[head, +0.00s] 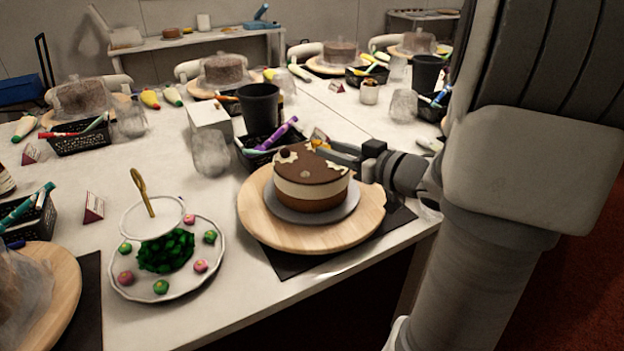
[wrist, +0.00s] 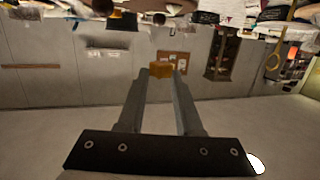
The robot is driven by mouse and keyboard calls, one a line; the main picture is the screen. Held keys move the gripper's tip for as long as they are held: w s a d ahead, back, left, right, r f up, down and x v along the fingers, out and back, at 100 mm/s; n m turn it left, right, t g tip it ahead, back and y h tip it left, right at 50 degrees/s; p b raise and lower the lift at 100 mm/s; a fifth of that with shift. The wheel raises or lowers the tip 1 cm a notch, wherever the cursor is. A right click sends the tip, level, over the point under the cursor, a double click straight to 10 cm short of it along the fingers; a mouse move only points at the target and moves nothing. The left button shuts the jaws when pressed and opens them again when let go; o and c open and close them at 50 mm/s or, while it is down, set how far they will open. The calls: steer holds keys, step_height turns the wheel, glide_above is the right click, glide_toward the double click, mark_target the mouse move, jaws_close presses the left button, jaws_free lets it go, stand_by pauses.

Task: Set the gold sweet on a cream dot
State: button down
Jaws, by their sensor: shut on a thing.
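My gripper (head: 326,147) is at the far right edge of the cake, coming in from the right. In the wrist view its two fingers (wrist: 161,78) are closed on the gold sweet (wrist: 162,69), held at the tips. The gold sweet (head: 319,134) also shows small in the head view, above the cake's back edge. The cake (head: 311,193) has a brown top, a cream middle band and a brown base. Whether the gold sweet touches cream cannot be told.
The cake stands on a grey plate (head: 287,213) on a wooden turntable (head: 258,231). A tiered stand (head: 203,282) with pink and green sweets is at the left. A black basket (head: 249,160) of piping tools and a black cup (head: 259,108) stand behind the cake.

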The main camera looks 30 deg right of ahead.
steer(key=b, duration=0.2)
glide_above(314, 181)
steer(key=f, duration=0.3)
steer(key=shift+w+a, duration=0.1)
steer(key=shift+w, duration=0.1)
steer(key=shift+f+b, duration=0.8)
steer(key=shift+f, duration=1.2)
steer(key=shift+f, duration=0.1)
steer(key=shift+f, duration=0.15)
steer(key=c, duration=0.6)
jaws_free()
steer(key=shift+s+r, duration=0.15)
steer(key=shift+r, duration=0.2)
steer(key=p+v, duration=0.3)
steer(key=v, duration=0.8)
steer(key=shift+s+f+p, duration=0.1)
steer(key=shift+s+p, duration=0.2)
steer(key=shift+p, duration=0.05)
